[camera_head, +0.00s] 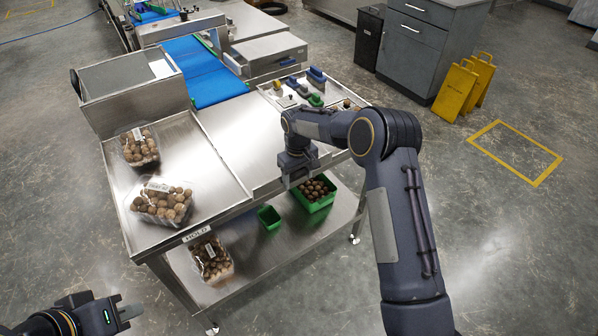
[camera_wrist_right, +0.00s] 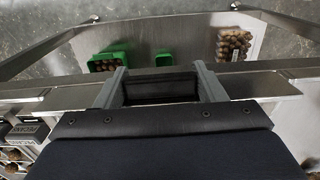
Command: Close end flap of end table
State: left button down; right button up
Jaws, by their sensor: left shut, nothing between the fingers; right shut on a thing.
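The steel end table (camera_head: 215,140) stands in the middle of the head view. A narrow metal flap (camera_head: 268,186) runs along its near right edge. My right gripper (camera_head: 297,181) is at this edge, pointing down, and its fingertips are partly hidden by the wrist. In the right wrist view the gripper (camera_wrist_right: 161,80) straddles a dark piece at the edge, and the metal strip (camera_wrist_right: 262,108) runs past on both sides. It is shut on what seems to be the flap. My left gripper (camera_head: 126,312) is shut and empty at the bottom left, away from the table.
On the lower shelf (camera_head: 285,240) are a green crate (camera_head: 314,194), a small green bin (camera_head: 268,217) and another clamshell (camera_head: 212,259). A blue conveyor (camera_head: 205,80) joins behind. Yellow signs (camera_head: 456,90) stand at right.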

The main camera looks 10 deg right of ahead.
aim_at(297, 173)
jog(key=shift+w+g, duration=0.1)
jog(key=shift+g, duration=0.2)
jog(key=o, duration=1)
jog(key=shift+w+a+r+b, duration=0.1)
jog(key=shift+r+b, duration=0.15)
jog(key=shift+r, duration=1.7)
jog(key=shift+w+a+r+b, duration=0.1)
jog(key=shift+r+b, duration=0.1)
jog(key=shift+r, duration=1.75)
jog(key=shift+d, duration=0.1)
